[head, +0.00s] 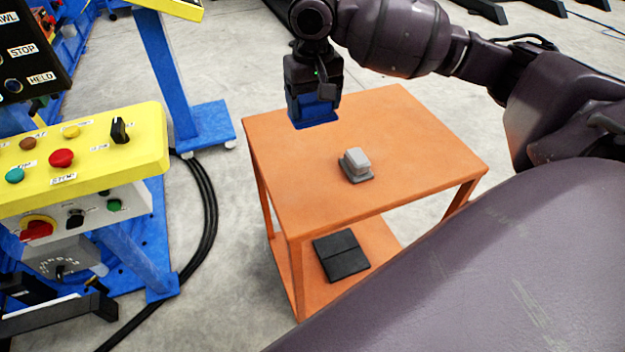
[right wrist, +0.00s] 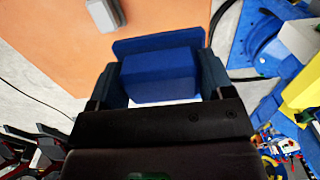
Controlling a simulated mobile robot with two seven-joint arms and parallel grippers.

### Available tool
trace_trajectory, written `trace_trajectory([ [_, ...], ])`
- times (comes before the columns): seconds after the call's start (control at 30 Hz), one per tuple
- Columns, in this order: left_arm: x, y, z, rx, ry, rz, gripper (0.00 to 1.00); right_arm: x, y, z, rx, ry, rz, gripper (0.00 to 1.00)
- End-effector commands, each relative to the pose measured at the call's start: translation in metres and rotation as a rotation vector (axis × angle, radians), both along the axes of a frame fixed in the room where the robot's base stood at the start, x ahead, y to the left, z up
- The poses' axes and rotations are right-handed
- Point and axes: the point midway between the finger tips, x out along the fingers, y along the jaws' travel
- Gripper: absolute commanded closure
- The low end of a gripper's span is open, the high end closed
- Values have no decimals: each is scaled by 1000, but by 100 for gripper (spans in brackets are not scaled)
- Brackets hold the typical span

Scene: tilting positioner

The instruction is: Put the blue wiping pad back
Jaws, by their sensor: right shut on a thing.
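The blue wiping pad (right wrist: 160,75) is a blue block on a wider flat blue base. My right gripper (right wrist: 162,88) is shut on its block, one finger on each side. In the head view the pad (head: 314,122) shows below my right gripper (head: 313,100), over the far left part of the orange table (head: 420,130). I cannot tell whether its base touches the tabletop. My left gripper is not in view.
A grey pad-like block (head: 356,165) stands on the middle of the table. A black flat item (head: 341,256) lies on the lower shelf. A yellow control panel (head: 90,150) with buttons stands at the left. Black cables (head: 208,215) run along the floor.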

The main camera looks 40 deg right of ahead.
Motion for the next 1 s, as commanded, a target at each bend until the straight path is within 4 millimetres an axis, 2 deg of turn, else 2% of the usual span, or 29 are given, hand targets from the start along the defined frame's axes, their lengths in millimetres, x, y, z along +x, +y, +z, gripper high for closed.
trace_trajectory([
  [0.6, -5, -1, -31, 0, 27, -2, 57, -1, -1, -124, -1, 5, 0, 45],
  [1.0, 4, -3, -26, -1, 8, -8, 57, -1, 0, -153, -1, 2, 0, 45],
])
